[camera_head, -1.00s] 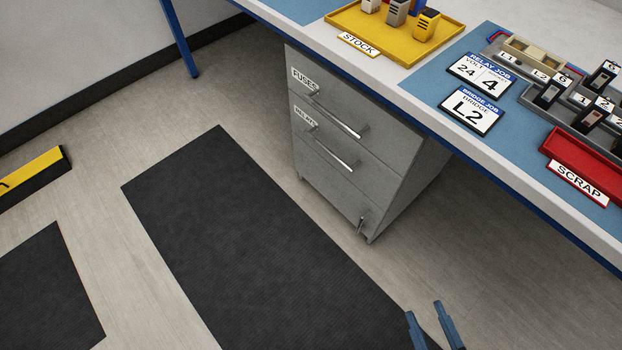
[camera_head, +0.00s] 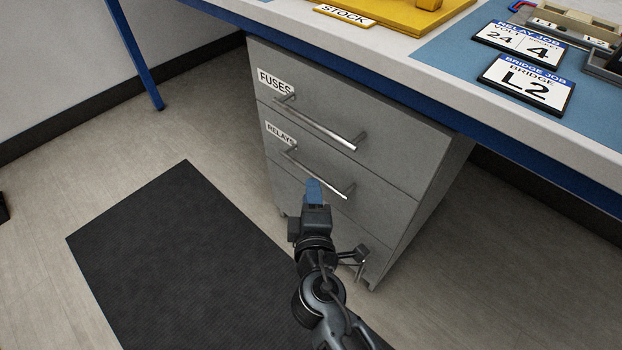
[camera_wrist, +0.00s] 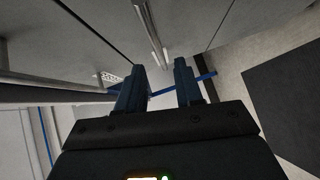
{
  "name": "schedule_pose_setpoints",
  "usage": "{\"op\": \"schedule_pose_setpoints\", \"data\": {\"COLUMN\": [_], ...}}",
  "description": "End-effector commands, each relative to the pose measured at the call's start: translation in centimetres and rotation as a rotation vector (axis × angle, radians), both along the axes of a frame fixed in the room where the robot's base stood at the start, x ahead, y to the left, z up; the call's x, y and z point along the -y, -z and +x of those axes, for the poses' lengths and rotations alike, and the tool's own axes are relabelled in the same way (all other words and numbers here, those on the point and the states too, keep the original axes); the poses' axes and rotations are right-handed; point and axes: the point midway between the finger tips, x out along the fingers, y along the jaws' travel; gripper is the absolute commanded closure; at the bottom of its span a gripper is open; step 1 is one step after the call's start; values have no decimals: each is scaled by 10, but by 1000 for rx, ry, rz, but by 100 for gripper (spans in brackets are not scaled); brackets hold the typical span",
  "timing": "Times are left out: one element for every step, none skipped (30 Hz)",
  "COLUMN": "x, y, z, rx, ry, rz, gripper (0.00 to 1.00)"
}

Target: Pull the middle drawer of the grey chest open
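The grey chest (camera_head: 420,215) stands under the bench with its drawers closed flush. The middle drawer (camera_head: 375,200), labelled RELAYS, has a horizontal silver bar handle (camera_head: 328,178). My gripper (camera_head: 313,188) is in front of this drawer, its blue fingertips overlapping the lower side of the handle in the head view. In the wrist view my gripper (camera_wrist: 160,72) has its two fingers apart, with nothing held. A bar handle (camera_wrist: 152,32) shows ahead, lined up with the gap between them. Whether the fingers touch or straddle the bar, I cannot tell.
The top drawer (camera_head: 385,125), labelled FUSES, has its own bar handle (camera_head: 325,125) just above. The bench top (camera_head: 395,42) overhangs the chest, carrying a yellow tray (camera_head: 395,18) and job cards. A black mat (camera_head: 185,260) lies on open floor left of the chest.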

Motion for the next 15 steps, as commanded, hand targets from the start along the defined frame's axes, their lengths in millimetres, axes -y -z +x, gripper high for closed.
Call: {"op": "schedule_pose_setpoints", "data": {"x": [-1,-2,-2,-3,-3,-4,-5,-5,-6,-6,-7,-7,-8,-8,-9], "y": [0,1,2,2,3,4,5,5,6,6,8,8,8,9,9], "z": [6,9,14,19,24,30,35,39,45,50,53,58,61,64,67], "rx": [3,3,3,3,3,2,3,3,2,3,2,2,2,2,1], "ry": [1,1,1,1,1,1,1,1,1,2,1,1,1,0,0], "rz": [-1,-1,-1,-1,0,-1,-1,0,0,1,0,0,1,1,0], "gripper": [64,64,64,64,64,64,64,64,64,64,64,64,64,64,64]}}
